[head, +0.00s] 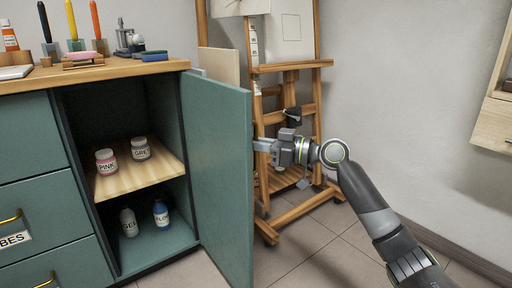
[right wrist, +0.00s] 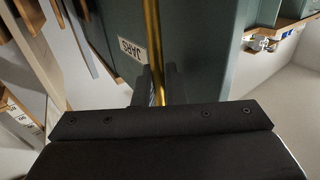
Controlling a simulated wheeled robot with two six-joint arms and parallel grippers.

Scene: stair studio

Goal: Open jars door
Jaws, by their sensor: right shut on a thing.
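The jars door (head: 222,175) is a teal cabinet door standing wide open, roughly edge-on to the front. Its outer face shows in the right wrist view (right wrist: 200,40) with a white JARS label (right wrist: 131,34) and a long brass handle (right wrist: 153,45). My right gripper (head: 262,146) is at the door's outer side, shut on the handle; its fingers (right wrist: 159,88) sit either side of the brass bar. The handle is hidden behind the door in the head view. The cabinet interior (head: 95,120) is exposed. My left gripper is out of view.
A wooden shelf (head: 140,172) holds PINK (head: 106,162) and GREY (head: 140,148) jars; two bottles (head: 160,214) stand below. Drawers (head: 30,190) are at left. A wooden easel (head: 290,75) stands close behind the door and my gripper. Tiled floor (head: 335,250) is clear at right.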

